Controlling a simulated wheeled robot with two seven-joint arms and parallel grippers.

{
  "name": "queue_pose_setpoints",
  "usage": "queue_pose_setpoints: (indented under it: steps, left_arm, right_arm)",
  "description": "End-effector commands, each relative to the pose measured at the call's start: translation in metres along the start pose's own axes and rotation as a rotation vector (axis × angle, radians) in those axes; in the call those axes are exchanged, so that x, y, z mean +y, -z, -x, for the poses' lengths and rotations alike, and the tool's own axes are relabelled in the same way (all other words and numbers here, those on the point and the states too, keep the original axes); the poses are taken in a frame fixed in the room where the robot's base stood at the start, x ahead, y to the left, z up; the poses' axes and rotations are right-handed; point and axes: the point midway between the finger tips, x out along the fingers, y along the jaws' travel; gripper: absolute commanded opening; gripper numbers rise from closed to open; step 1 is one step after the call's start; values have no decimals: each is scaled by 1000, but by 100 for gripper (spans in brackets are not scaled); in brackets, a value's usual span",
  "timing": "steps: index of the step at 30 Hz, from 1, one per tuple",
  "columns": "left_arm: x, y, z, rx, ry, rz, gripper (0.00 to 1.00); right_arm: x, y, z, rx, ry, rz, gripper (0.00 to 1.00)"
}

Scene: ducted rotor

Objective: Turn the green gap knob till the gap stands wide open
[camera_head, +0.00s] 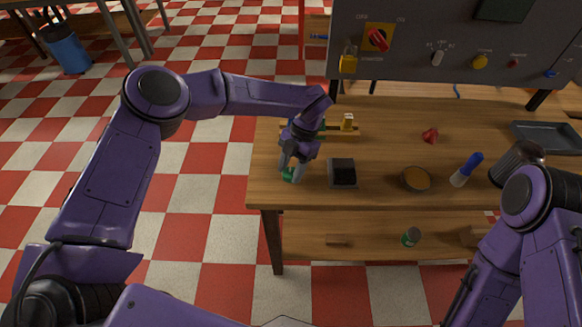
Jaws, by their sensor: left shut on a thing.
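The green gap knob (288,175) shows as a small green patch at the left front of the wooden table. My left gripper (291,171) points down over it and is shut on it, and its fingers hide most of the knob. The gap that the knob sets cannot be made out from here. Behind my left wrist is a low yellowish bar with a yellow block (347,122) on it, partly hidden by the wrist.
A dark open box (342,173) stands close right of my left gripper. A round brown dish (416,179), a blue-capped marker (467,169), a red piece (430,135) and a grey tray (547,137) lie farther right. A grey control panel (455,45) stands behind the table.

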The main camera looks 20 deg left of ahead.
Motion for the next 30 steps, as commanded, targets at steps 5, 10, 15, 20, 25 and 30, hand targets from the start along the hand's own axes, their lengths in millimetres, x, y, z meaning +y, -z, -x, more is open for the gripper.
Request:
queue_pose_setpoints:
  steps: [5, 10, 15, 20, 25, 30]
  left_arm:
    - [0, 0, 1, -4, -1, 0, 59]
    - [0, 0, 1, -2, 0, 1, 71]
    - [0, 0, 2, -2, 0, 1, 71]
    - [0, -2, 23, -6, -2, 2, 71]
    - [0, -2, 65, -6, -4, 2, 71]
    - [0, -1, 96, -3, -2, 3, 71]
  right_arm:
    - [0, 0, 0, 0, 0, 0, 43]
    - [0, 0, 0, 0, 0, 0, 43]
    - [0, 0, -1, 0, 0, 0, 43]
    - [-1, -4, -10, 0, 0, 0, 43]
    - [-2, -8, -20, 0, 0, 0, 43]
    - [-2, -9, -23, 0, 0, 0, 43]
